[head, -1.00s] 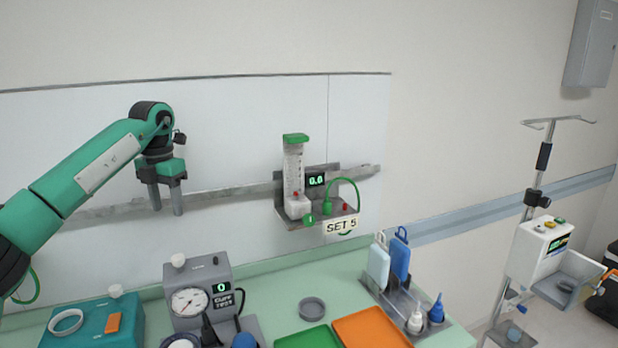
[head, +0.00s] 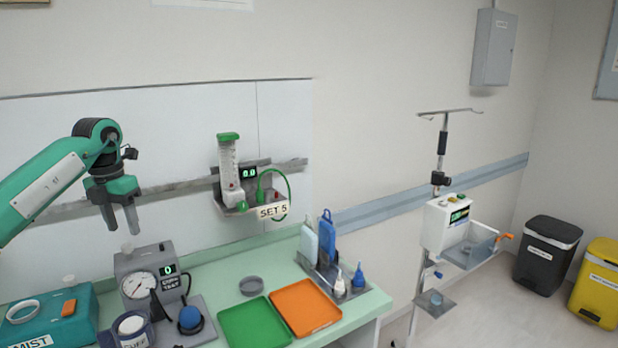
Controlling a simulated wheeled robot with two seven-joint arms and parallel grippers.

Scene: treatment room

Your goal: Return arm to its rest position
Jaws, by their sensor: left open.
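My left gripper (head: 122,220) is at the end of the green and black left arm, which comes in from the left edge. Its two grey fingers point down and are apart, with nothing between them. It hangs in the air in front of the wall rail, above the grey gauge box (head: 147,275) as seen here, clear of it. My right gripper is not in the head view.
The green counter (head: 215,278) holds a teal box (head: 48,322), a green tray (head: 243,336), an orange tray (head: 324,308) and a bottle rack (head: 327,280). A flowmeter (head: 228,172) marked SET 5 hangs on the wall. A pump stand (head: 447,222) and bins (head: 546,256) are right.

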